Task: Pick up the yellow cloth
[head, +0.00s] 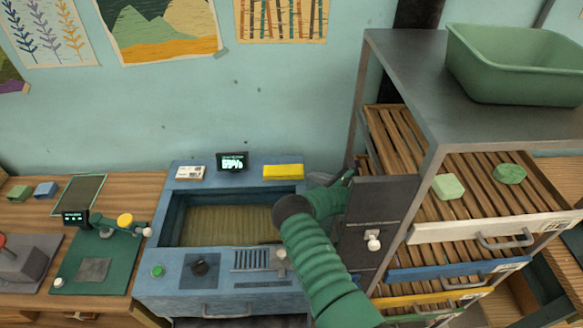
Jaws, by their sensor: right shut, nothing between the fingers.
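The yellow cloth (283,171) looks like a flat, folded yellow strip. It lies on the back rim of the blue machine (180,178), at the right end. My right gripper (347,177) is to the right of the cloth, apart from it, beside the grey rack. Its fingers are small and dark here; it is shut and empty. My green right arm comes up from the bottom and covers the machine's right side. My left gripper is not in view.
A metal rack (405,60) with slatted drawers stands close on the right, with green soap bars (447,186) on a slatted tray and a green tub (515,65) on top.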

